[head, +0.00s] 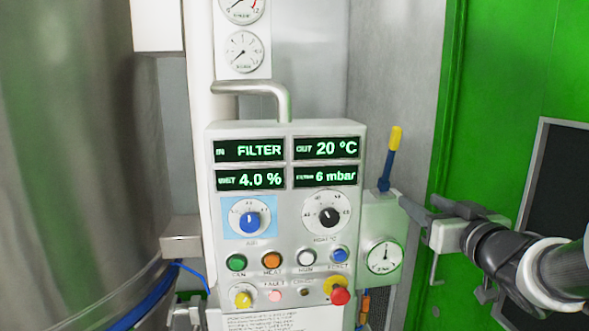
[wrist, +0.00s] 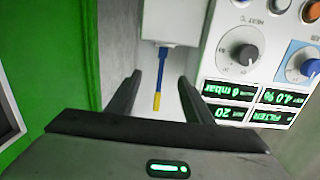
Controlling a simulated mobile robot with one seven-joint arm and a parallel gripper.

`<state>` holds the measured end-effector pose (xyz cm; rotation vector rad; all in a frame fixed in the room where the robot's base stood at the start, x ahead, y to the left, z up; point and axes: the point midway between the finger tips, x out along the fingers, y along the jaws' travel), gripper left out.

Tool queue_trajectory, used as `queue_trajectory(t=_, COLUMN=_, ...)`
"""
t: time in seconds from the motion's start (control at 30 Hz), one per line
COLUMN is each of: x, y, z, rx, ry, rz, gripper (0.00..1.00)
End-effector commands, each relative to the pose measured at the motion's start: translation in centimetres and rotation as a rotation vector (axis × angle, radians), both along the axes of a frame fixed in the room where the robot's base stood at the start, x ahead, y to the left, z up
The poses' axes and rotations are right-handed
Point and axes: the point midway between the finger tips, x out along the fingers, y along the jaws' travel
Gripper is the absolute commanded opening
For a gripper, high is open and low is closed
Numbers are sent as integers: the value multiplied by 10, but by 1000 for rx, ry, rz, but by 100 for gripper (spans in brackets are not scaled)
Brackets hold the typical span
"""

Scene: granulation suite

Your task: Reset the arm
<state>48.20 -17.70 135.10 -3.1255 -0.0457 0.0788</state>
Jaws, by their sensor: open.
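My gripper (head: 418,206) is at the right in the head view, beside the control panel and in front of the green door. It is open and empty. In the wrist view its two dark fingers (wrist: 160,78) stand apart. A blue lever with a yellow tip (head: 391,155) stands nearly upright on a small grey box, just left of and above the fingertips. In the wrist view, which is upside down, the lever (wrist: 160,75) shows between the fingers. I cannot tell how far beyond the fingertips it is; no contact is visible.
The control panel (head: 286,130) has lit displays, knobs and buttons, with a red mushroom button (head: 340,296) at its lower right. The grey box with a gauge (head: 384,256) is close to my gripper. A large steel vessel (head: 80,160) fills the left. A green door (head: 500,80) is at the right.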

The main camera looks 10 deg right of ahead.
Motion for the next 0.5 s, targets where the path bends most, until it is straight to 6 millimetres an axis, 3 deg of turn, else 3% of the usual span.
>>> queue_trajectory(t=0.03, x=2, y=10, z=25, rx=-17, ry=-55, rz=15, gripper=47)
queue_trajectory(t=0.3, x=47, y=8, z=25, rx=-15, ry=-52, rz=8, gripper=47)
queue_trajectory(t=0.5, x=58, y=8, z=36, rx=-14, ry=-52, rz=6, gripper=47)
